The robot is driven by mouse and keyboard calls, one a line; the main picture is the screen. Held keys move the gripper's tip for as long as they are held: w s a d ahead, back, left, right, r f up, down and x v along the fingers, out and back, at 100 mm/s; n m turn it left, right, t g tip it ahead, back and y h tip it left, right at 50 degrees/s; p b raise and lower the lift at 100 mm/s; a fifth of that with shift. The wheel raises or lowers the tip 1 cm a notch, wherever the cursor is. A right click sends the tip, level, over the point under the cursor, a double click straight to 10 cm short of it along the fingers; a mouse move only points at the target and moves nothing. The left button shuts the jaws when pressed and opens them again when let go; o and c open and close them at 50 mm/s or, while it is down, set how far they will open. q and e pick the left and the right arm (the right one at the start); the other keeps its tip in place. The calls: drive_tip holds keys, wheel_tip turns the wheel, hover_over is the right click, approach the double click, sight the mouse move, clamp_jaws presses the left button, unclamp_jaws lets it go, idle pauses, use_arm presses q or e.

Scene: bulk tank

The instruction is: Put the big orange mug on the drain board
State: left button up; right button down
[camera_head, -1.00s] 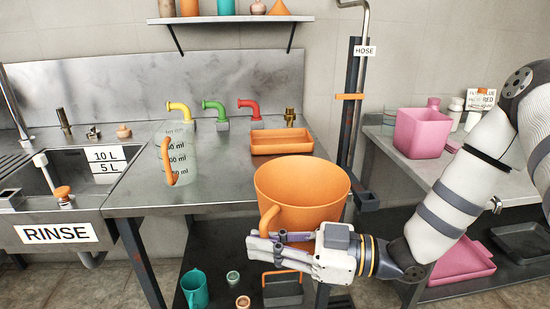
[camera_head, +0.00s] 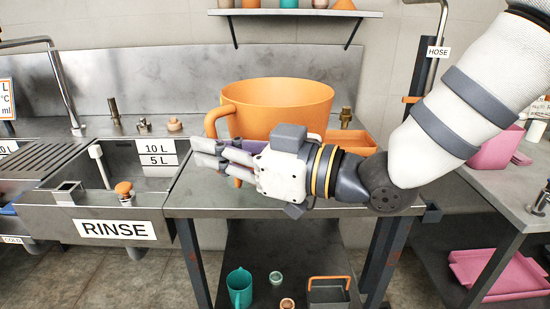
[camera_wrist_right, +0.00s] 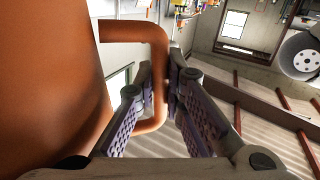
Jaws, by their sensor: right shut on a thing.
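The big orange mug (camera_head: 280,98) is upright in front of the middle of the steel counter, and its base is mostly hidden behind my right gripper and arm. My right gripper (camera_head: 208,155) is shut on the mug's handle, which points left. In the right wrist view, the ribbed finger pads (camera_wrist_right: 162,90) close around the orange handle, and the mug's wall (camera_wrist_right: 50,80) fills the left side. The drain board (camera_head: 40,153) is the ribbed grey surface at the far left, beside the sink, with bare ribs showing. My left gripper is not in view.
The RINSE sink (camera_head: 130,190) lies between the drain board and the counter, with a white upright part and an orange knob at its front. A tall faucet (camera_head: 68,90) stands behind it. An orange tray (camera_head: 358,142) lies behind my arm. A shelf (camera_head: 290,13) hangs above.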

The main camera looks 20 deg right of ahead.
drive_tip(key=shift+w+a, duration=0.2)
drive_tip(key=w+d+f, duration=0.1)
drive_tip(key=w+d, duration=0.1)
drive_tip(key=w+d+f, duration=0.1)
drive_tip(key=w+d, duration=0.1)
drive_tip(key=w+d+f, duration=0.2)
drive_tip(key=shift+w, duration=0.2)
drive_tip(key=w+f, duration=0.1)
drive_tip(key=w+d+f+b, duration=0.1)
drive_tip(key=f, duration=0.1)
drive_tip(key=d+f, duration=0.1)
drive_tip(key=shift+w+d+f, duration=0.2)
drive_tip(key=shift+w+f, duration=0.1)
drive_tip(key=shift+w, duration=0.1)
drive_tip(key=f, duration=0.3)
drive_tip(key=w+d+f+b, duration=0.1)
drive_tip(key=shift+w+f, duration=0.1)
drive_tip(key=shift+f, duration=0.2)
drive_tip(key=shift+r, duration=0.2)
drive_tip(key=shift+f, duration=0.2)
drive_tip(key=c, duration=1.7)
unclamp_jaws()
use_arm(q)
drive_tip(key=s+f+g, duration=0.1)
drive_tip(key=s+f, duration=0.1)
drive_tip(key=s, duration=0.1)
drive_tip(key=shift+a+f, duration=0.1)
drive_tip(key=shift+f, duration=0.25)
